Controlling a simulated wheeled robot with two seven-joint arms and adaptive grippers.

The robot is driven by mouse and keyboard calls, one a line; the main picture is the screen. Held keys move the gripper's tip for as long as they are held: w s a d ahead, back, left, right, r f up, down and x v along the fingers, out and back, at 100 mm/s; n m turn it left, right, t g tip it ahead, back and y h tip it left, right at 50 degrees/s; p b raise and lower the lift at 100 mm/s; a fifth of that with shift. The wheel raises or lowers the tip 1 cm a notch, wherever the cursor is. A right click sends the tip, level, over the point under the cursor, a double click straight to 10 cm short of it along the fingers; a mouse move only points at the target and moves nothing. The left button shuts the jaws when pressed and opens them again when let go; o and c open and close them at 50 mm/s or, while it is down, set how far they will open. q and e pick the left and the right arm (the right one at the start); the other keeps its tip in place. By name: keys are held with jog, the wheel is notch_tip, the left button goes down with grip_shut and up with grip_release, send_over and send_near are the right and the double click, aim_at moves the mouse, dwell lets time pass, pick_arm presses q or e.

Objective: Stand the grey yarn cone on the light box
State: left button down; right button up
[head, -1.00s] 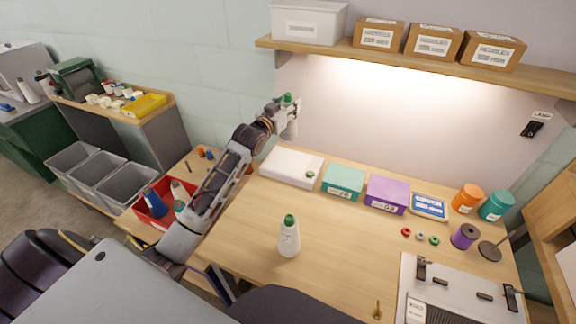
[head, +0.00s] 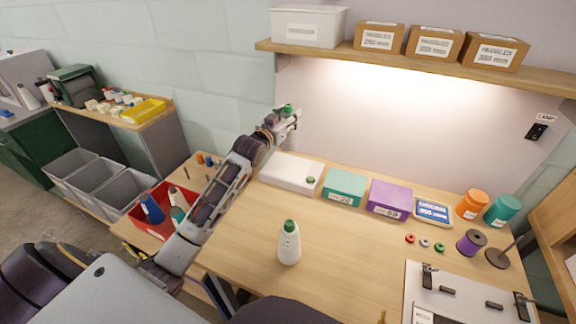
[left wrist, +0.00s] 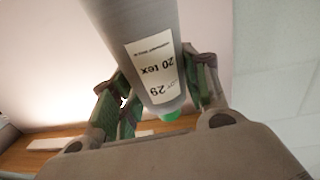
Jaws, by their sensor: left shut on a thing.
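My left gripper (head: 284,121) is shut on the grey yarn cone, whose green tip (head: 288,108) points up in the head view. Little of the cone's body shows there. In the left wrist view the grey cone (left wrist: 138,25) sits between the green-padded fingers (left wrist: 155,100), with a white "20 tex" label and a green tip. The light box (head: 291,172) is a low white box at the back left of the table, with a small green spot on its near right corner. The gripper and cone appear above its back edge, not touching it. My right gripper is not in view.
A whitish cone with a green tip (head: 289,243) stands on the table in front. A teal box (head: 344,187) and a purple box (head: 389,198) stand right of the light box. A shelf (head: 400,60) runs above. A red bin (head: 130,222) with cones is at left.

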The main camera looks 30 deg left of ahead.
aim_at(288, 140)
pick_arm(q)
jog(key=shift+f, duration=3.1)
jog(key=shift+f, duration=1.95)
jog(key=c, duration=0.7)
grip_release()
jog(key=shift+s, duration=0.1)
jog(key=shift+s+a, duration=0.15)
jog(key=shift+s, duration=2.85)
jog(key=shift+s+a, duration=0.1)
jog(key=shift+s, duration=2.85)
